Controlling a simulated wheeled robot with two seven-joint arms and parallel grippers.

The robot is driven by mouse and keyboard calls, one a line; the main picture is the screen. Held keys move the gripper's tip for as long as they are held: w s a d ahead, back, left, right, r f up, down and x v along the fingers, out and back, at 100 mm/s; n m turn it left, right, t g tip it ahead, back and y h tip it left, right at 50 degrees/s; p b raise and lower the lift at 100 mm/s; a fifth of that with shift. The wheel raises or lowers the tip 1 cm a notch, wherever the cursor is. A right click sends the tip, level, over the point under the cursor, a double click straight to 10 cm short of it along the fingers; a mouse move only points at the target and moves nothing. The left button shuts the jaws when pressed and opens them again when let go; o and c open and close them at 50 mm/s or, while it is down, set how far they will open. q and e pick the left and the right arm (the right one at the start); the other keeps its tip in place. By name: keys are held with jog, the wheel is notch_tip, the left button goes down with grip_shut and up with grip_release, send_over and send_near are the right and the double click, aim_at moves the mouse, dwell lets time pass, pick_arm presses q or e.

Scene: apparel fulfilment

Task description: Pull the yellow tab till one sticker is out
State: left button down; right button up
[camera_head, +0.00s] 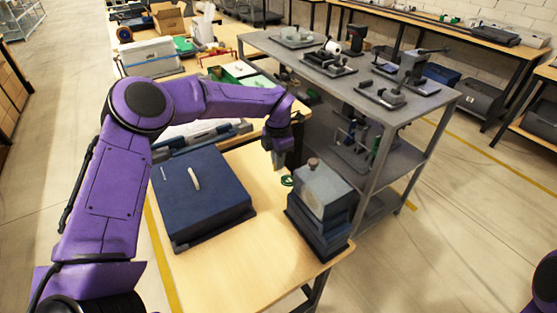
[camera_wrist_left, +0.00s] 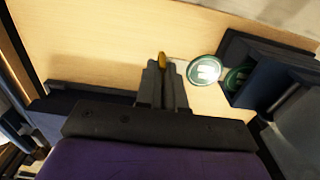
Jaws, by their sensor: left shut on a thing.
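The sticker dispenser is a blue-grey box (camera_head: 322,188) with a knob on top, near the right edge of the table. Its dark side also shows at the right of the left wrist view (camera_wrist_left: 262,62). My left gripper (camera_head: 279,160) is just left of the dispenser, low over the table. In the left wrist view its fingers (camera_wrist_left: 162,78) are shut on the yellow tab (camera_wrist_left: 162,60), whose end sticks out past the fingertips. A round pale-and-green sticker (camera_wrist_left: 204,70) lies between the fingers and the dispenser. A darker green sticker (camera_wrist_left: 238,77) is at the dispenser's mouth. My right gripper is not in view.
A large dark-blue lidded box (camera_head: 200,200) is left of the dispenser on the wooden table (camera_head: 255,262). A grey shelf unit (camera_head: 345,85) with several devices stands close behind on the right. The table front is clear.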

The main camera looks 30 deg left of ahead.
pick_arm(q)
jog(key=shift+s+d, duration=0.6)
jog(key=shift+d, duration=0.35)
jog(key=c, duration=1.2)
grip_release()
jog(key=shift+c, duration=0.2)
notch_tip(320, 180, up, 11)
jog(key=b, duration=0.1)
jog(key=shift+f, duration=0.2)
